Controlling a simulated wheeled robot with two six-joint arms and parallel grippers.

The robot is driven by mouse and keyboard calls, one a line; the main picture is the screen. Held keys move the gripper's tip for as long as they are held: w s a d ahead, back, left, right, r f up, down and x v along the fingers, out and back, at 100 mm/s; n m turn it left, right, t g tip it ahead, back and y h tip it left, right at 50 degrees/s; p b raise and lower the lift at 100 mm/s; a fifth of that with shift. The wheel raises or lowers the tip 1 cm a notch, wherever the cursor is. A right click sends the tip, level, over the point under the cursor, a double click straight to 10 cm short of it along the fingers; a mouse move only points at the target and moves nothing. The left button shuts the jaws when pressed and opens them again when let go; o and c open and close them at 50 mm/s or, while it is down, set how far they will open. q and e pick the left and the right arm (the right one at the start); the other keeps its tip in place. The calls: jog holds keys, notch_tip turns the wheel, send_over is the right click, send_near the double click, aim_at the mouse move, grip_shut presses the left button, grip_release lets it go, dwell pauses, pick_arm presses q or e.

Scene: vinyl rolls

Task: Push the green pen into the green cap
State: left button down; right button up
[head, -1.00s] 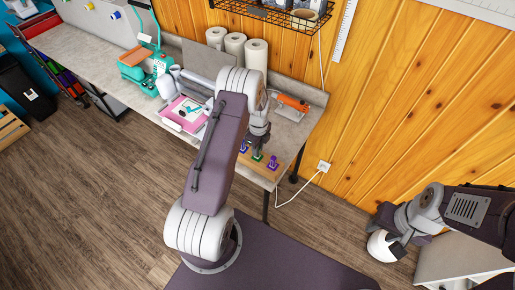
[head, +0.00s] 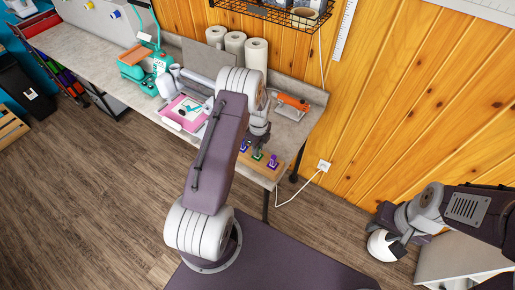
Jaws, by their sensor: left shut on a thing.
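My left gripper (head: 258,144) reaches down over the right end of the bench, above a wooden block (head: 270,165) that holds small coloured caps. The green cap (head: 257,156) is in the middle of the block, directly under the gripper, with purple caps (head: 273,162) on either side. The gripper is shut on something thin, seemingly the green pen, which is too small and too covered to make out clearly. I cannot tell how far the pen sits in the cap. My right gripper (head: 386,246) is far off at the lower right, its fingers not clear.
A pink sheet (head: 183,112) and white tools lie left of my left arm. An orange-handled tool (head: 293,102) lies behind the block. White rolls (head: 256,56) stand against the wall. The bench's front edge runs close by the block.

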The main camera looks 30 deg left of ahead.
pick_arm(q)
jog(key=shift+f, duration=0.1)
dwell(0.3)
jog(key=c, duration=1.6)
grip_release()
jog(key=o, duration=0.4)
jog(key=o, duration=0.5)
